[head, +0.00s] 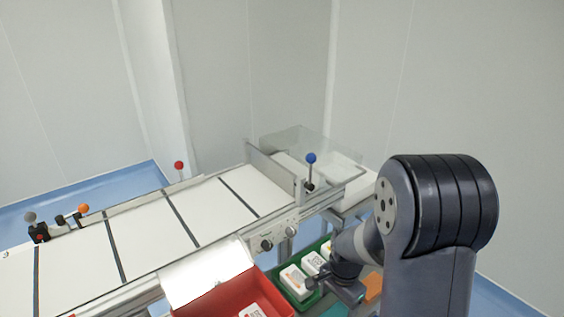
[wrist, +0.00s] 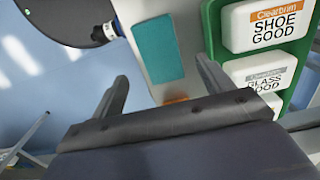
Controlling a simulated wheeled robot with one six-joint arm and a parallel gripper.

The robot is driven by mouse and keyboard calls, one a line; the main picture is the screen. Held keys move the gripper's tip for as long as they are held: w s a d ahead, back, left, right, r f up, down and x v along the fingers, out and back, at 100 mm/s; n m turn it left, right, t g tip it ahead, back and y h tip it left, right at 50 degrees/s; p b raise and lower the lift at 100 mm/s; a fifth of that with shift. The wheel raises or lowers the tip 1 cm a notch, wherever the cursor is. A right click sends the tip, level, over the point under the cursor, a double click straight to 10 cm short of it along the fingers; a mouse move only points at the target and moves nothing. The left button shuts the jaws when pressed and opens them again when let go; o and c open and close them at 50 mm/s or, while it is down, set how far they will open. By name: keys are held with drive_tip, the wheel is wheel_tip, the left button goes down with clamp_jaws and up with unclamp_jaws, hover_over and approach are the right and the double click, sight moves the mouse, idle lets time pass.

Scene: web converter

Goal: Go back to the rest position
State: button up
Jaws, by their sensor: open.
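My gripper (wrist: 163,80) shows in the wrist view with its two fingers spread apart and nothing between them. A teal pad (wrist: 157,50) on a pale surface lies beyond the fingertips. In the head view my arm comes down at the right, and my gripper (head: 340,287) is low, by the right end of the green tray (head: 273,280). Its fingertips are hard to make out there. White packs (head: 295,282) lie in the tray. In the wrist view two packs, labelled "SHOE GOOD" (wrist: 265,27) and "GLASS GOOD" (wrist: 253,75), are to the right of the fingers.
A red bin (head: 225,299) stands left of the green tray. The white web table (head: 150,235) with dark strips runs along the left, with red (head: 179,165), orange (head: 84,209) and blue (head: 311,158) knobs. An orange block (head: 373,287) is close to my arm.

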sight(335, 315)
wheel_tip(335, 315, down, 6)
drive_tip(key=shift+s+f, duration=0.1)
wheel_tip(335, 315, up, 2)
drive_tip(key=shift+r, duration=0.9)
